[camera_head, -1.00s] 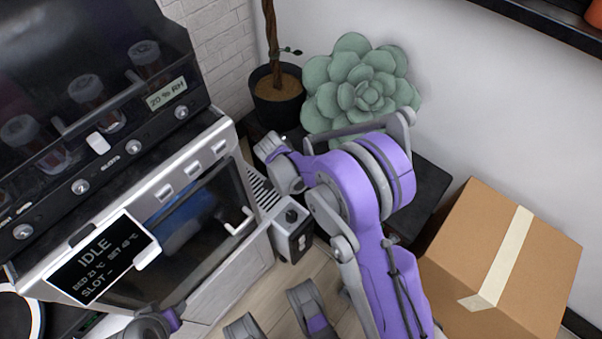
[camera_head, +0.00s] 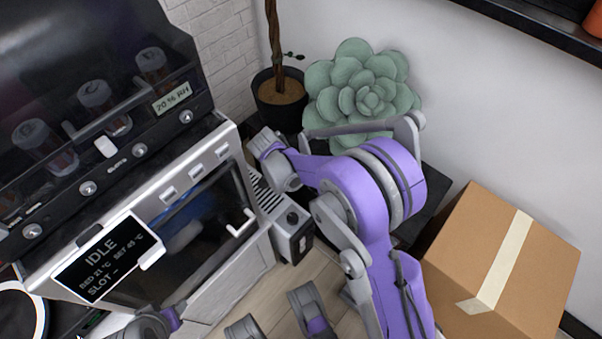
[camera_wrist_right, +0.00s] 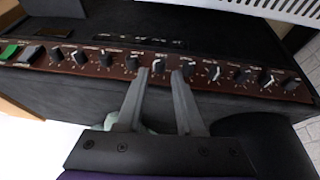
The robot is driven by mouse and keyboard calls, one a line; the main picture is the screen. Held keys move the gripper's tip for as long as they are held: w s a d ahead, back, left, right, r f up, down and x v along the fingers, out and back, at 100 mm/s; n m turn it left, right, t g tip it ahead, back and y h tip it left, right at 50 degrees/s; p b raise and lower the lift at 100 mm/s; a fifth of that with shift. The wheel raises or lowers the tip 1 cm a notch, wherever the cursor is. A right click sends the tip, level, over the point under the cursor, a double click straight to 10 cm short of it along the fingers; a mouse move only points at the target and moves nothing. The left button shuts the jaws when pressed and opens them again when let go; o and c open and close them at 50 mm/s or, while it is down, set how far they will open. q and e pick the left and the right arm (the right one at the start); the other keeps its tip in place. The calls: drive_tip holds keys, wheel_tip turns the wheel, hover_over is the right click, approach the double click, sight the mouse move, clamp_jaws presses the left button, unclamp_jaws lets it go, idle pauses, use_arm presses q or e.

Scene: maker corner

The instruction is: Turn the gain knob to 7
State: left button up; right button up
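In the right wrist view a dark amplifier has a brown control panel (camera_wrist_right: 110,62) with a row of black knobs with white pointer marks. The lettering is too small to read, so I cannot tell which knob is gain. My right gripper (camera_wrist_right: 160,72) has its two grey fingers apart, reaching up to the panel. One knob (camera_wrist_right: 158,65) shows in the gap between the fingertips; I cannot tell if they touch it. Another knob (camera_wrist_right: 189,67) is just right of the right finger. In the head view neither the amplifier panel nor my grippers show.
Green and dark switches (camera_wrist_right: 30,53) are at the panel's left end. In the head view a machine with an "IDLE" screen (camera_head: 105,255) stands left. A potted plant (camera_head: 280,92), a green succulent cushion (camera_head: 362,90) and a cardboard box (camera_head: 490,255) lie around my right arm.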

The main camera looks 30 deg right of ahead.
drive_tip(key=v, duration=0.3)
drive_tip(key=shift+r+p, duration=0.25)
drive_tip(key=shift+p, duration=0.05)
idle(0.3)
